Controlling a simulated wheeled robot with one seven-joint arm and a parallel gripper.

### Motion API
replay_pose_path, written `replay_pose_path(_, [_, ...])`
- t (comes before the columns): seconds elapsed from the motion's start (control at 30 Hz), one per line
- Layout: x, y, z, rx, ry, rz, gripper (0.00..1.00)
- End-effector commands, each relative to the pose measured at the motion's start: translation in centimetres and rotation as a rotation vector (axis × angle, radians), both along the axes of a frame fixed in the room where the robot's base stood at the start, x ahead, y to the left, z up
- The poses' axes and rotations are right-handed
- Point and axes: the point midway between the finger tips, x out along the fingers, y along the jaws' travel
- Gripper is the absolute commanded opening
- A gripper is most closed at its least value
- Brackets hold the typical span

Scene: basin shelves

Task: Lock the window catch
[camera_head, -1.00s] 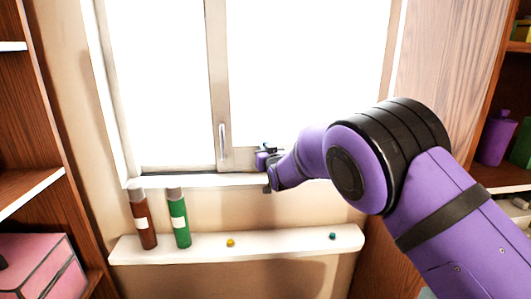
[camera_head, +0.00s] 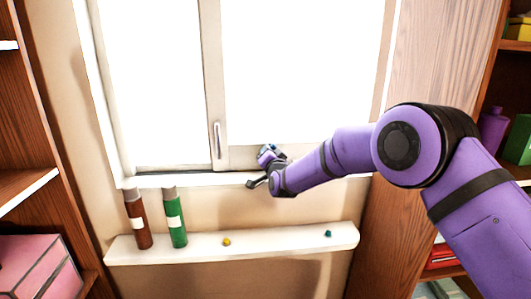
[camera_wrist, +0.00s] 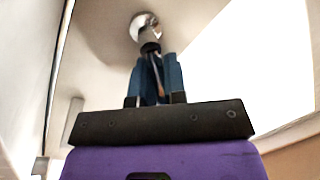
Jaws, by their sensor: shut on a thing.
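The window catch (camera_wrist: 143,27) shows in the wrist view as a round, shiny metal piece on the pale window frame, with a dark part below it at my fingertips. My gripper (camera_wrist: 152,56) has its blue fingers closed on this catch. In the head view my gripper (camera_head: 268,152) is at the lower rail of the right window sash, right of the upright handle. The catch cannot be made out there, as my gripper covers that spot. The window (camera_head: 211,75) looks shut in the head view.
A pale upright handle (camera_head: 217,141) is on the middle window post. Below the sill, a white shelf (camera_head: 290,239) holds a brown bottle (camera_head: 137,220), a green bottle (camera_head: 175,218) and two small knobs. Wooden shelves stand at both sides.

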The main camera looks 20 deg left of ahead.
Motion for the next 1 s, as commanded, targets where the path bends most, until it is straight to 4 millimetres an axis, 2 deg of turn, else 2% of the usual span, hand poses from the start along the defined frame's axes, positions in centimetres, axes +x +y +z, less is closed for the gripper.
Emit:
replay_pose_path(0.03, [0.4, -0.3, 0.5, 0.050, 0.016, -0.005, 0.00])
replay_pose_path(0.5, [0.7, -0.9, -0.6, 0.366, 0.209, -0.003, 0.00])
replay_pose_path(1.0, [0.8, -1.0, -1.1, 0.481, 0.280, -0.002, 0.00])
